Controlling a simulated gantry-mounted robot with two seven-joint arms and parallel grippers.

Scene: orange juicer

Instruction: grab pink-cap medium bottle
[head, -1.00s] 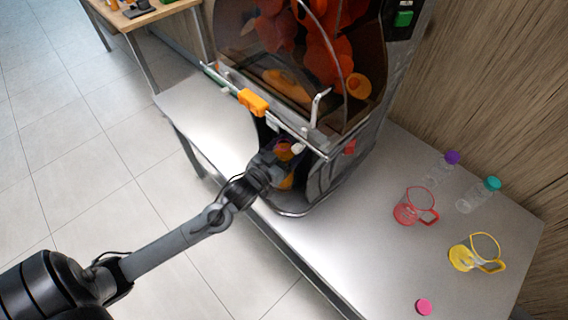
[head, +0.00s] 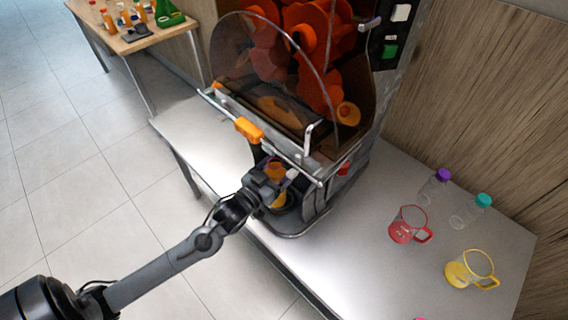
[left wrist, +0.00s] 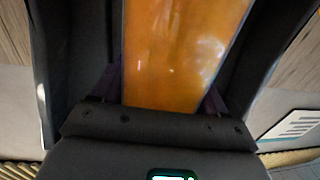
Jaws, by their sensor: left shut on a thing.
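My left gripper (head: 272,184) is shut on an orange-filled container (left wrist: 180,55) in front of the juicer's lower opening. In the left wrist view the orange contents fill the space between the fingers, and its top and bottom are out of frame. In the head view an orange part of it (head: 275,169) shows by the fingers. I cannot see its cap colour. A pink cap (head: 421,318) just shows at the bottom edge of the head view. My right gripper is not in view.
The juicer (head: 300,90) stands on the grey table (head: 350,270). To its right are a red mug (head: 408,228), a yellow mug (head: 470,270), a purple-cap bottle (head: 434,186) and a teal-cap bottle (head: 471,209). Several orange bottles (head: 125,15) stand on a wooden table (head: 150,38) at the far left.

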